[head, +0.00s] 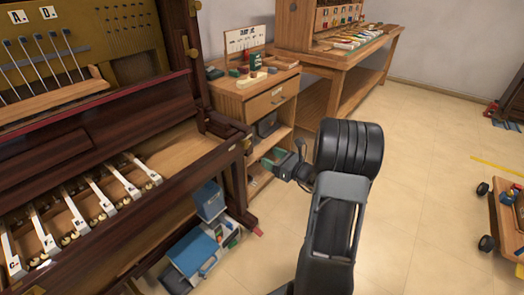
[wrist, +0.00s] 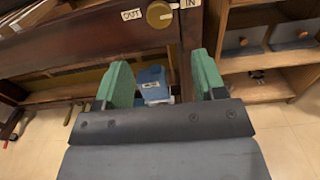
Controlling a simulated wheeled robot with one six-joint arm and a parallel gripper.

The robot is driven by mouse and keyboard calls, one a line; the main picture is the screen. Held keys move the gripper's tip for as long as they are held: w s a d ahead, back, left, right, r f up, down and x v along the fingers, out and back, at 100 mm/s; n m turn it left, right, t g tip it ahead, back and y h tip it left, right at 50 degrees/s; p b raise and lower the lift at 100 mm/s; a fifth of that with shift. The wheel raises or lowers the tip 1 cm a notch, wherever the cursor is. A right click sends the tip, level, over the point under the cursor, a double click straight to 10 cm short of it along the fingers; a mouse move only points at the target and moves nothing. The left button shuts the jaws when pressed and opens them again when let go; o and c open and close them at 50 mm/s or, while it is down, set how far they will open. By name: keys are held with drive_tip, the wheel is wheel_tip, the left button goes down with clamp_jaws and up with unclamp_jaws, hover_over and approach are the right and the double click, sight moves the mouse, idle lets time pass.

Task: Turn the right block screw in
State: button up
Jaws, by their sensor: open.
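The right block screw is a round brass knob (wrist: 159,14) on the dark wooden piano front, at the top of the wrist view. An OUT label (wrist: 131,14) is on its left and an IN label (wrist: 190,3) on its right. My gripper (wrist: 162,76) has two green fingers, spread apart with nothing between them. The knob shows above the fingertips, apart from them. In the head view my gripper (head: 274,157) is in front of the cabinet, to the right of the piano's right end (head: 240,145).
The piano's white keys (head: 120,178) lie to the left. Blue boxes (head: 190,250) stand on the floor under the piano. A wooden cabinet (head: 262,100) stands behind my gripper. A low cart (head: 508,215) is at far right. The floor between is clear.

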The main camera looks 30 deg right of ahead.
drive_tip(key=shift+v, duration=1.25)
drive_tip(key=s+a+r+n+g+y+p, duration=0.2)
drive_tip(key=s+a+r+n+g+p, duration=0.2)
drive_tip(key=a+r+n+g+p, duration=0.35)
drive_tip(key=s+a+r+n+g+y+p, duration=0.1)
drive_tip(key=s+a+r+n+g+p, duration=0.25)
drive_tip(key=a+r+n+p, duration=0.45)
drive_tip(key=s+a+r+n+g+h+p, duration=0.1)
drive_tip(key=s+r+n+h+p, duration=0.4)
drive_tip(key=r+n+p, duration=0.1)
drive_tip(key=s+a+r+n+g+h+p, duration=0.1)
drive_tip(key=s+a+r+n+h+p, duration=0.1)
drive_tip(key=s+r+n+h+p, duration=0.2)
wheel_tip(320, 180, up, 7)
drive_tip(key=n+h+p, duration=0.1)
drive_tip(key=n+p, duration=0.2)
drive_tip(key=n, duration=0.2)
drive_tip(key=shift+s, duration=0.35)
drive_tip(key=shift+r+n, duration=0.1)
drive_tip(key=shift+n, duration=0.15)
